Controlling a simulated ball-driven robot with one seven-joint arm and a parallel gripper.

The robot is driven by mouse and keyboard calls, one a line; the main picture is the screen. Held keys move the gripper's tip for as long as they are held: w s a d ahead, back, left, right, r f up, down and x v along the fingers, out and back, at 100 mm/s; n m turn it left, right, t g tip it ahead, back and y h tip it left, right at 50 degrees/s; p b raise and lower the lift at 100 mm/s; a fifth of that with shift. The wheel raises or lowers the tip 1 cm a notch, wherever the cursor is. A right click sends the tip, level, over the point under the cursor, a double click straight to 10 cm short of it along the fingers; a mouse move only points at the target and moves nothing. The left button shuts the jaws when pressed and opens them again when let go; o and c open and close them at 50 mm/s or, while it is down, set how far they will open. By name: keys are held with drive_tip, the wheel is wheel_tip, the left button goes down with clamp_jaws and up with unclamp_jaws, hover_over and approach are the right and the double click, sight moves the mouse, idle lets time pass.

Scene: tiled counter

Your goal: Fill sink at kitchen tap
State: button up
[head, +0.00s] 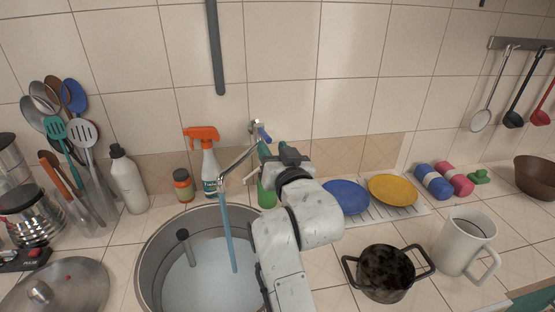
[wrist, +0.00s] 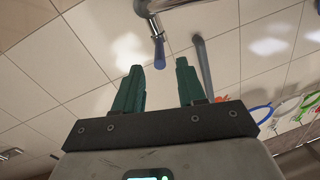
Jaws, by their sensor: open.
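The kitchen tap (head: 239,163) is a metal wall tap with a blue handle (head: 264,134). A stream of water (head: 229,232) falls from its spout into the round steel sink (head: 148,262), where water stands (head: 205,283). My gripper (head: 272,150) is just right of the tap, close to the handle, partly hidden behind my wrist. In the wrist view my gripper (wrist: 159,86) is open, with two green fingers apart and nothing between them. The blue handle (wrist: 159,52) and metal tap body (wrist: 165,5) show beyond the fingertips, apart from them.
A spray bottle (head: 206,163) and orange-lidded jar (head: 183,185) stand behind the sink. Blue (head: 346,196) and yellow (head: 393,189) plates lie on a rack to the right. A dark pot (head: 386,274) and white mug (head: 465,243) stand front right. A pan lid (head: 58,288) lies left.

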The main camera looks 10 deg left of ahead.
drive_tip(key=shift+v, duration=1.25)
idle(6.8)
